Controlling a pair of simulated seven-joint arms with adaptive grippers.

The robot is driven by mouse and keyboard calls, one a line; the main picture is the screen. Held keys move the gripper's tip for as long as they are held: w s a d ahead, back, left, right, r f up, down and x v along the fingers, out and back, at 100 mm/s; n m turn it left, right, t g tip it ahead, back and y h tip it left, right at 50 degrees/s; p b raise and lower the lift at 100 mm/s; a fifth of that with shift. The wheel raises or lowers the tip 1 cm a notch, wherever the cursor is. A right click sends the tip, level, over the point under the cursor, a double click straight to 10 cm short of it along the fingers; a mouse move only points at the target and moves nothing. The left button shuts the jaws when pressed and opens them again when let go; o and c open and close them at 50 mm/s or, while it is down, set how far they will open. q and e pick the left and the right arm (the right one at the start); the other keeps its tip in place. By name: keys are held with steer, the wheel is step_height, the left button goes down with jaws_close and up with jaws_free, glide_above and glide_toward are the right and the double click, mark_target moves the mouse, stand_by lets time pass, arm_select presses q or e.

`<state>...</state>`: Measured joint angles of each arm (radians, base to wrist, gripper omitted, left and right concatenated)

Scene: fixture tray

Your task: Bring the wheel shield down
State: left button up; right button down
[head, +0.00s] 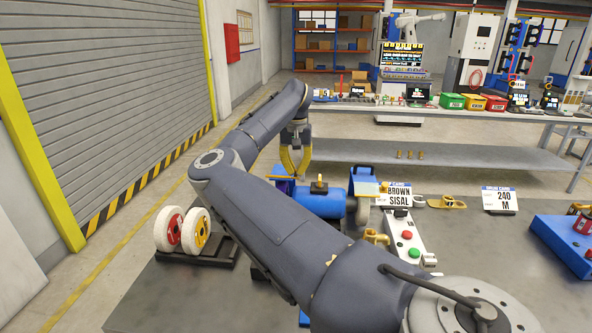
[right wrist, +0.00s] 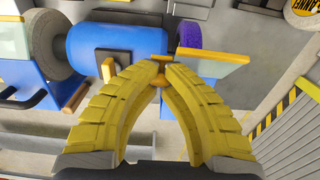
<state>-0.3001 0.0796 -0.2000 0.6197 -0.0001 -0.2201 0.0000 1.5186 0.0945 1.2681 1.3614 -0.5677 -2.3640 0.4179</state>
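A bench grinder with a blue motor body (head: 322,203) stands on the dark bench behind my right arm; the body also shows in the right wrist view (right wrist: 125,50). In that view a purple wheel (right wrist: 198,36) is at its right end and a grey wheel (right wrist: 45,52) at its left. My right gripper (head: 295,173) points down at the grinder's left end. Its yellow fingertips (right wrist: 160,72) are closed together on a small yellow-orange tab by the shield. My left gripper is not in view.
Two white wheels with red and yellow hubs (head: 182,232) stand on a rack at the left. A button box (head: 405,238), a "BROWN SISAL" sign (head: 398,195) and a "240 M" sign (head: 499,199) are right of the grinder. A blue case (head: 565,243) is further right.

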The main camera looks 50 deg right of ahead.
steer(key=c, duration=2.1)
jaws_free()
steer(key=shift+c, duration=0.2)
steer(key=o, duration=0.9)
steer(key=shift+s+a+r, duration=0.1)
steer(key=shift+r, duration=5.9)
steer(key=shift+r, duration=0.1)
